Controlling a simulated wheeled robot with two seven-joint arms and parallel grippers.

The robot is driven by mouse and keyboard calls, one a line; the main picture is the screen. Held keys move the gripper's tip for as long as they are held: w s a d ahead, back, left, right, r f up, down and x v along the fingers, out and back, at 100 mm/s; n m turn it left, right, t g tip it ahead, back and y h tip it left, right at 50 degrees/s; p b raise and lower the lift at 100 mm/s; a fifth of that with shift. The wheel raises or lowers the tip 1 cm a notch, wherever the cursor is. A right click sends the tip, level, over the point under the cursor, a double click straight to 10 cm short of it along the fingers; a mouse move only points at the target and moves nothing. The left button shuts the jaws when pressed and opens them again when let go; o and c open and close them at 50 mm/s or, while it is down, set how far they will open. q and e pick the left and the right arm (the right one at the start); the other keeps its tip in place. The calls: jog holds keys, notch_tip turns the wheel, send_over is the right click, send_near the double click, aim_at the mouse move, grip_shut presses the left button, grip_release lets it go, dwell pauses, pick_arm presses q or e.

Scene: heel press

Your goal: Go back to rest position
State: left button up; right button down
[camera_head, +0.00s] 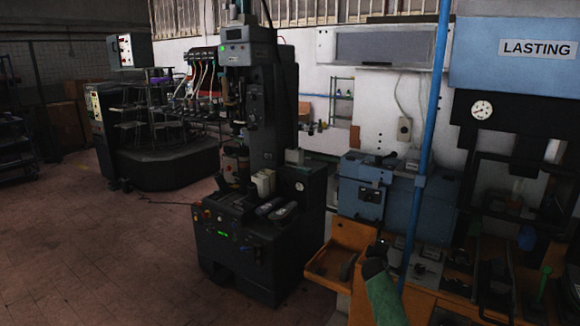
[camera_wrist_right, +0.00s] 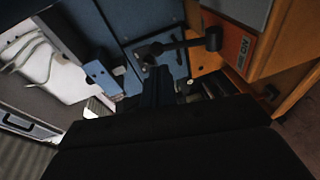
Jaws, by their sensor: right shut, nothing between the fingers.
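My right arm comes in from the bottom of the head view, with a green sleeve and a dark wrist. My right gripper (camera_head: 382,244) is at its upper end, small and dark, in front of the blue machine and beside the orange wooden bench. In the right wrist view the dark fingers (camera_wrist_right: 157,84) are together with nothing visible between them, pointing toward a blue panel. My left gripper is not in view.
A black press (camera_head: 240,225) with two dark shoe forms stands left of my right arm. The blue machine (camera_head: 385,195) and orange bench (camera_head: 340,240) are close to the gripper. A blue pole (camera_head: 428,150) rises just right of it. Floor at left is clear.

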jog(key=s+a+f+m+g+y+b, duration=0.1)
jog(key=s+a+f+m+g+y, duration=0.2)
jog(key=s+f, duration=0.75)
jog(key=s+a+f+m+g+y, duration=0.15)
jog(key=s+a+f+m, duration=0.35)
jog(key=f, duration=1.1)
jog(key=s+a+f+m+g+y+b, duration=0.1)
jog(key=s+a+f+m+g+y, duration=0.15)
jog(key=s+f, duration=0.9)
jog(key=s+a+f+g, duration=0.1)
jog(key=s+f+g, duration=0.1)
jog(key=s+f, duration=0.7)
jog(key=s+a+f+g+b, duration=0.1)
jog(key=s+f, duration=0.8)
jog(key=s, duration=1.3)
jog(key=s+a+f+g, duration=0.1)
jog(key=s+f+g, duration=0.2)
jog(key=s+f, duration=0.7)
jog(key=s, duration=0.5)
jog(key=shift+s+a+b, duration=0.15)
jog(key=shift+a+b, duration=0.15)
jog(key=shift+b, duration=0.05)
jog(key=c, duration=2.1)
grip_release()
